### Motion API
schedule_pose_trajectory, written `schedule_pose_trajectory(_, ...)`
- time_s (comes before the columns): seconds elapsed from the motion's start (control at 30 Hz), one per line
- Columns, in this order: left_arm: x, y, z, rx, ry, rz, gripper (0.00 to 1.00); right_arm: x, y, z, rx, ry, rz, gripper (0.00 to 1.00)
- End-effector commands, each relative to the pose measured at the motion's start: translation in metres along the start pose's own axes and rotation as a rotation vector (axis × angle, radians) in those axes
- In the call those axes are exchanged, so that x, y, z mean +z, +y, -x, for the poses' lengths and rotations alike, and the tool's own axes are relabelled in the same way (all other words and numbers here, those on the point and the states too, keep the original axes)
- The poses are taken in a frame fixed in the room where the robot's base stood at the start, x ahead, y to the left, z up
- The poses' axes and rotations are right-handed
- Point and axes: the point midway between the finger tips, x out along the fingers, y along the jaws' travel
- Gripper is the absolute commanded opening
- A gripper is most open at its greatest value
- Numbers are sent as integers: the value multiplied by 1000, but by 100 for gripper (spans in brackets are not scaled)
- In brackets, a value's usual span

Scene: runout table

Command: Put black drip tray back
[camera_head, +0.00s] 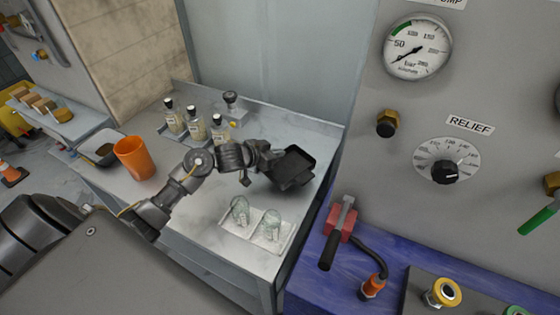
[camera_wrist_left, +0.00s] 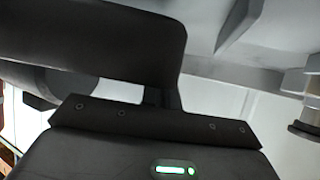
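The black drip tray (camera_head: 296,163) is tilted above the right part of the grey table, near the upright panel. My left gripper (camera_head: 268,167) is at the tray's left side and appears shut on it; the fingertips are hidden against the dark tray. In the left wrist view a large dark slab (camera_wrist_left: 90,40), which looks like the tray, fills the upper left close to the camera. My right gripper is not in view.
A white tray (camera_head: 254,247) with two glass jars stands at the table's front. An orange cup (camera_head: 134,158), a shallow dark-rimmed container (camera_head: 98,148) and several stoppered bottles (camera_head: 197,128) stand left and behind.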

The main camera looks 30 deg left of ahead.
Motion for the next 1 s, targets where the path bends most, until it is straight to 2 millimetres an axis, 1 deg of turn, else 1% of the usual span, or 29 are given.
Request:
schedule_pose_trajectory(0.13,1,1,-3,1,1,1,0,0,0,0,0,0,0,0)
schedule_pose_trajectory(0.2,4,2,-10,1,1,2,0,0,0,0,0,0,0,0)
schedule_pose_trajectory(0.3,16,2,-16,0,-2,4,0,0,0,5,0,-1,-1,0)
schedule_pose_trajectory(0.43,27,1,-22,0,0,2,0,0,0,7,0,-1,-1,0)
schedule_pose_trajectory(0.83,33,1,-25,0,1,0,0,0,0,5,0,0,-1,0)
schedule_pose_trajectory(1.0,32,1,-25,0,1,0,23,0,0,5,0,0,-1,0)
